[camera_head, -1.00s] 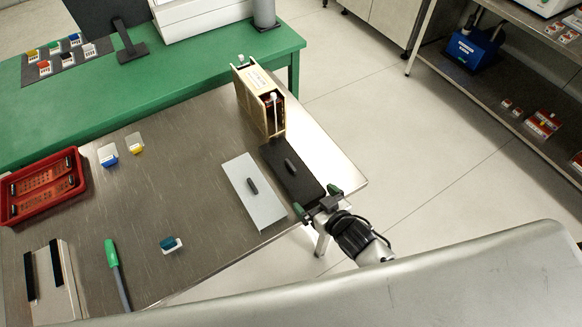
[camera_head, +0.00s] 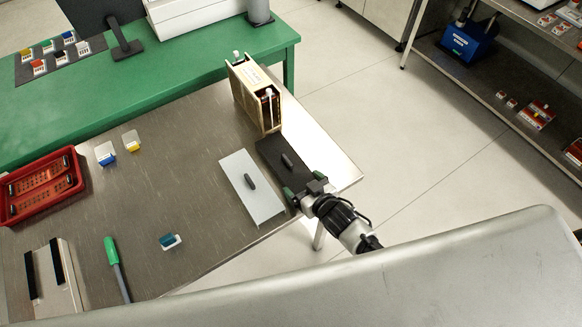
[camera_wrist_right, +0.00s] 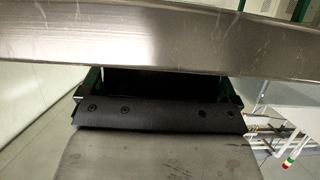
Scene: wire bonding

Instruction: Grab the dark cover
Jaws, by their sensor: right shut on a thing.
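The dark cover (camera_head: 272,156) is a flat black plate with a raised handle (camera_head: 287,161). It lies at the right side of the steel table, its near end by the table's front right edge. My right gripper (camera_head: 304,187) is shut on that near end, with one green fingertip on each side. In the right wrist view, a dark surface (camera_wrist_right: 165,84) shows between the fingers, below the table edge. Whether the cover is lifted off the table I cannot tell. My left gripper is not in view.
A light grey cover (camera_head: 262,207) lies just left of the dark one. A beige box-like unit (camera_head: 257,95) stands behind it. A red tray (camera_head: 76,183), small coloured parts and a green-handled tool (camera_head: 111,250) are farther left. The steel table's middle (camera_head: 185,185) is mostly clear.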

